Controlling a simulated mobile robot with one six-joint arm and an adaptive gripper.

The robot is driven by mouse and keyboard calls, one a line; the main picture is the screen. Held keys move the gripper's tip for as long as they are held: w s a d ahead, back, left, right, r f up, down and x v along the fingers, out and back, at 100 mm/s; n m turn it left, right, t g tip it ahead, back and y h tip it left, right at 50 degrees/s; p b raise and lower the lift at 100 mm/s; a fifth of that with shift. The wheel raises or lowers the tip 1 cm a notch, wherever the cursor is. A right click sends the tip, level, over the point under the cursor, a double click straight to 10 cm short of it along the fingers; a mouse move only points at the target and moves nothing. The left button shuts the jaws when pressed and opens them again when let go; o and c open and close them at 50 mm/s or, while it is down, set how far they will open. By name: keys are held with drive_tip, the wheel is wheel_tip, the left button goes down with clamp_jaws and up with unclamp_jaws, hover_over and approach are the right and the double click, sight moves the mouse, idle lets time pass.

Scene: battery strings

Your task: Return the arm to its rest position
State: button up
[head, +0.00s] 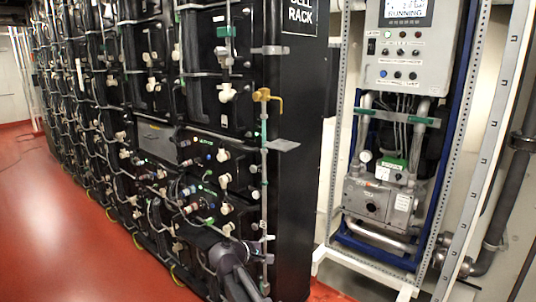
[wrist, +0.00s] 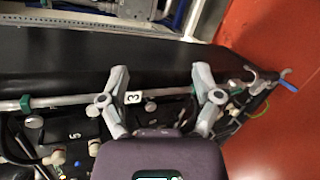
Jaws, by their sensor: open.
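My gripper (wrist: 161,76) is open in the wrist view, with its two grey fingers spread apart and nothing held between them. It is above the piping and fittings of the black cell rack (head: 297,140), whose dark end panel also shows in the wrist view (wrist: 60,56). In the head view, part of my dark arm (head: 235,272) shows at the bottom, in front of the rack's lower end. The fingertips cannot be made out there.
A vertical pipe with a yellow valve handle (head: 266,96) runs along the rack's near corner. A grey control panel (head: 415,48) and a pump unit (head: 381,201) stand in a frame to the right. Red floor (head: 40,225) is clear at left.

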drive_tip(key=s+d+f+m+g+y+p, duration=0.1)
drive_tip(key=s+d+f+m+g+y, duration=0.1)
drive_tip(key=s+d+m+g, duration=0.3)
drive_tip(key=s+d+f+m+y+p, duration=0.1)
drive_tip(key=s+d+f+y, duration=0.15)
drive_tip(key=d, duration=0.45)
drive_tip(key=s+d+f+m+g+y+p, duration=0.1)
drive_tip(key=s+d+m+y, duration=0.1)
drive_tip(key=s, duration=0.4)
drive_tip(key=s+d+m+g+y+p, duration=0.2)
drive_tip(key=s+m+y, duration=0.2)
drive_tip(key=s, duration=0.2)
drive_tip(key=shift+d+f+g, duration=0.3)
drive_tip(key=shift+f, duration=0.05)
drive_tip(key=shift+c, duration=1.4)
drive_tip(key=shift+s, duration=0.15)
drive_tip(key=shift+c, duration=0.3)
